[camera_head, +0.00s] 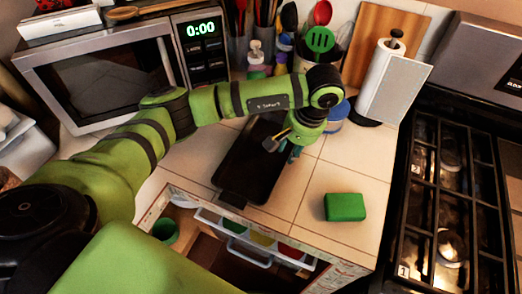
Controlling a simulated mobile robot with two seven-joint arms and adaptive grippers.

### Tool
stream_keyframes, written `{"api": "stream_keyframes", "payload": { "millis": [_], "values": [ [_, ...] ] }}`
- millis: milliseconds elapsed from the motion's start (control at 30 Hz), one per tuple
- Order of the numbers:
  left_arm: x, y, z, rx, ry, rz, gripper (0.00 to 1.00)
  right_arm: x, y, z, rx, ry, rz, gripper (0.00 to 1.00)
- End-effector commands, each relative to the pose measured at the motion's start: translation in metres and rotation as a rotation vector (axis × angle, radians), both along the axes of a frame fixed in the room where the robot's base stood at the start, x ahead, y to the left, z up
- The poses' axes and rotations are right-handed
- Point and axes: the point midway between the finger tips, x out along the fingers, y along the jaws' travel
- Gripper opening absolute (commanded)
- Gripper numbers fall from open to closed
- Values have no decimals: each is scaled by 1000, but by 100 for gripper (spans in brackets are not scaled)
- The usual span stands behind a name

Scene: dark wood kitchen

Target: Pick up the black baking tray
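The black baking tray (247,170) lies on the tiled counter in the middle of the camera_head view. Its handle end points toward the front edge of the counter. My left arm reaches in from the left, above the counter. My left gripper (283,147) is at the tray's right side, pointing down. The wrist hides the tray's far right part. I cannot tell whether the fingers touch the tray or how far apart they are. My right gripper is not in view.
A green block (345,207) lies on the counter at the right. A paper towel roll (388,78), a cutting board (385,35) and utensil holders stand behind. A microwave (115,75) is at the left and a gas stove (452,190) at the right. An open drawer (255,240) is below the counter's front edge.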

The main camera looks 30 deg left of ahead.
Motion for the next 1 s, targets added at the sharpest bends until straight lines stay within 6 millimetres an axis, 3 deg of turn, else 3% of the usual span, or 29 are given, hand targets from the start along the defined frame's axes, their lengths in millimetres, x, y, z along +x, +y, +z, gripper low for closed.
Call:
{"api": "stream_keyframes", "payload": {
  "millis": [100,233,533,600,633,1000],
  "values": [
    [-8,1,-13,0,7,0,30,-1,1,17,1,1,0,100],
    [-6,4,-31,-2,5,1,30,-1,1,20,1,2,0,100],
    [-5,4,-37,-3,1,0,30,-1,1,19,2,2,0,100],
    [-5,4,-37,-3,1,0,2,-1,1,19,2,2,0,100],
    [-6,4,-37,-3,1,0,0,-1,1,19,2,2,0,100],
    [-5,4,-35,-3,-1,1,0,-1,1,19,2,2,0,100]
  ]
}}
